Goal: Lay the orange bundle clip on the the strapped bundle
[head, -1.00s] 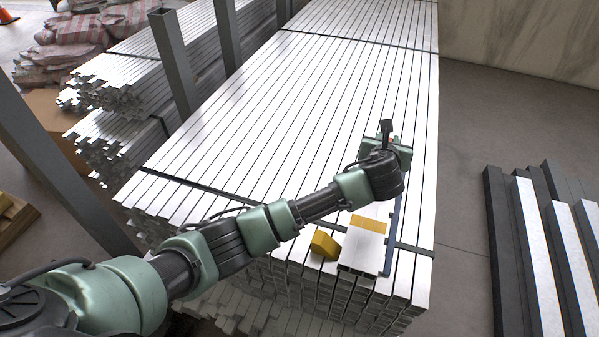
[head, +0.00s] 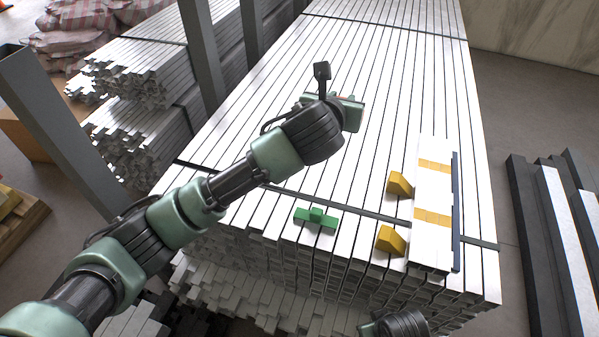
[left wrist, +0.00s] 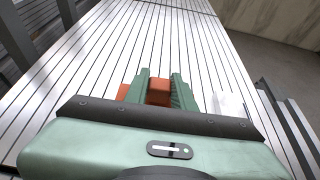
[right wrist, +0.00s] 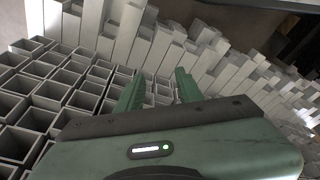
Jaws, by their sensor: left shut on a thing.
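The strapped bundle (head: 400,100) is a large stack of pale metal tubes with dark straps across it. My left gripper (head: 347,100) is over its top, left of the middle. In the left wrist view, my left gripper (left wrist: 161,90) is shut on the orange bundle clip (left wrist: 158,92), with part of the clip showing left of the left finger. The head view mostly hides the clip. I cannot tell whether it touches the tubes. My right gripper (right wrist: 160,92) has its fingers apart and empty, by the tube ends at the bundle's front.
A green clip-shaped piece (head: 316,217) lies near the front strap. Two yellow blocks (head: 400,184) (head: 390,240) stand beside a white piece (head: 432,190) with yellow bands and a blue strip (head: 456,215). Grey posts (head: 200,50) stand at left; dark and white bars (head: 560,220) lie at right.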

